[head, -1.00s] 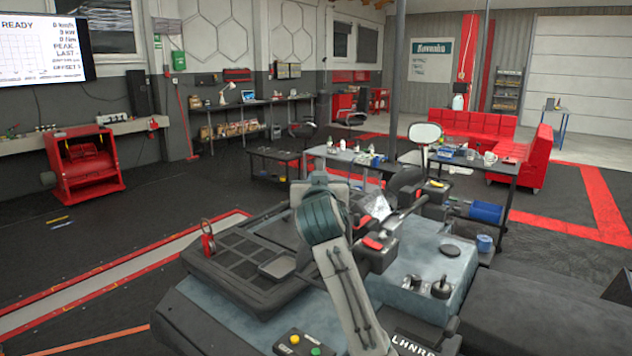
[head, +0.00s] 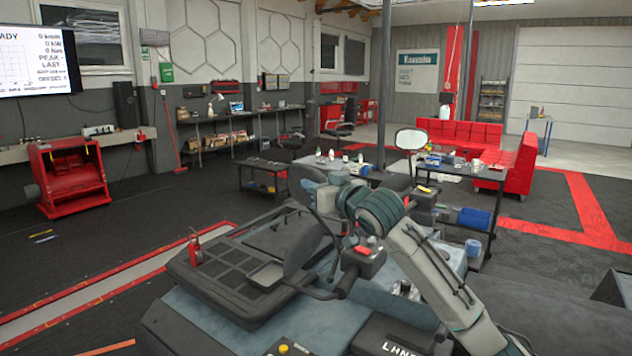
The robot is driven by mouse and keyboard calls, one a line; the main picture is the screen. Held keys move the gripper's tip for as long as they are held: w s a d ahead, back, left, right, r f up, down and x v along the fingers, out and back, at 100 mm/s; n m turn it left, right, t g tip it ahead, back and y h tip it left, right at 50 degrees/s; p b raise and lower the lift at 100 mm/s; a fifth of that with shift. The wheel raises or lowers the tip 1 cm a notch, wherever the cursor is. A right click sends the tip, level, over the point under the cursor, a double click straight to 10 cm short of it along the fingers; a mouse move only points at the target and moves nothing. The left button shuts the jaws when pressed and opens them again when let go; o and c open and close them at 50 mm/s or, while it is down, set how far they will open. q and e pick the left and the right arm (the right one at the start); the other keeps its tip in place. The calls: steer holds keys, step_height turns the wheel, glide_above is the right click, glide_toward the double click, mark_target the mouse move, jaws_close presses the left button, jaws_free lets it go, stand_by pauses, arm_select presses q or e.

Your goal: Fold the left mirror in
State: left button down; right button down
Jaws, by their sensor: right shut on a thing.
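My right arm comes in from the lower right and bends over the handlebar. My left gripper is not in view.
A red switch box (head: 362,252) sits by the left grip. Tables with bottles and tools (head: 466,178) stand beyond the vehicle. The dark floor at left is open around the red roller machine (head: 72,180).

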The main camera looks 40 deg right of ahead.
steer(key=shift+r, duration=0.15)
steer(key=c, duration=1.4)
jaws_free()
steer(key=shift+w, duration=0.1)
steer(key=shift+o, duration=0.4)
steer(key=shift+w+f, duration=0.3)
steer(key=shift+w, duration=0.05)
steer(key=shift+s, duration=0.4)
steer(key=s+b, duration=0.9)
steer(key=shift+s+r, duration=0.15)
steer(key=shift+s, duration=0.2)
steer(key=shift+a, duration=0.1)
